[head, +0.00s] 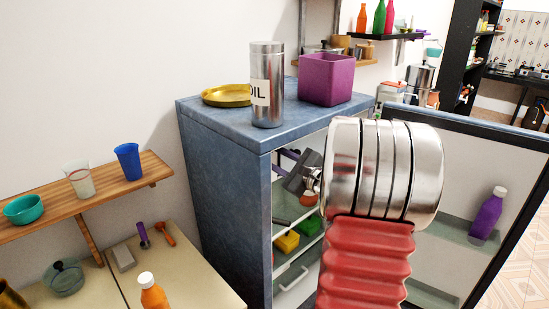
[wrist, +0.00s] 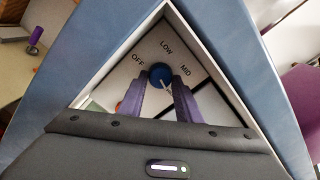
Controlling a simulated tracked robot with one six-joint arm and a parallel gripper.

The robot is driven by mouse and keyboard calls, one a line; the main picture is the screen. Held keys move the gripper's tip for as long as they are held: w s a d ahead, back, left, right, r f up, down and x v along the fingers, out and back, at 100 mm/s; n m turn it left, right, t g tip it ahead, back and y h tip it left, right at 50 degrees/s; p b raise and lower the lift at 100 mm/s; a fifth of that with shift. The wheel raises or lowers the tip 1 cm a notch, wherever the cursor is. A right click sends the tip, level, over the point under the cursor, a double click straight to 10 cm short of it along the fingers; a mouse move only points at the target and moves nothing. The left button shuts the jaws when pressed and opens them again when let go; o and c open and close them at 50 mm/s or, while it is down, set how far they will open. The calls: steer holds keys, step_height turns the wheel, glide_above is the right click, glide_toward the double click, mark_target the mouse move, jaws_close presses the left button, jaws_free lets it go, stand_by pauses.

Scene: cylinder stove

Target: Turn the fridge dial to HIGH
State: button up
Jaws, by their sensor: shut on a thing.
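The fridge (head: 222,190) is a blue-grey cabinet with its door (head: 455,165) swung open to the right in the head view. The dial (wrist: 159,72) is a round blue knob inside the fridge in the wrist view. OFF, LOW and MID are printed around it; no HIGH label shows. A small pale mark on the knob appears to point to the lower right, near the right finger. My gripper (wrist: 159,84) is shut on the knob, one purple finger on each side. In the head view my gripper (head: 289,158) reaches inside the fridge; the dial is hidden there.
An oil can (head: 267,90), a purple box (head: 326,79) and a gold plate (head: 227,96) are on the fridge top. Fridge walls closely surround my gripper. Below it are a yellow item (head: 287,242) and a green item (head: 311,225). A purple bottle (head: 488,213) stands in the door.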

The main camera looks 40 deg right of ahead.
steer(key=shift+d+f, duration=0.1)
steer(key=shift+f, duration=0.15)
steer(key=o, duration=0.7)
steer(key=shift+o, duration=1.4)
steer(key=shift+r, duration=0.15)
steer(key=shift+s, duration=0.1)
steer(key=s, duration=1.3)
steer(key=shift+s+d, duration=0.15)
steer(key=shift+s, duration=0.15)
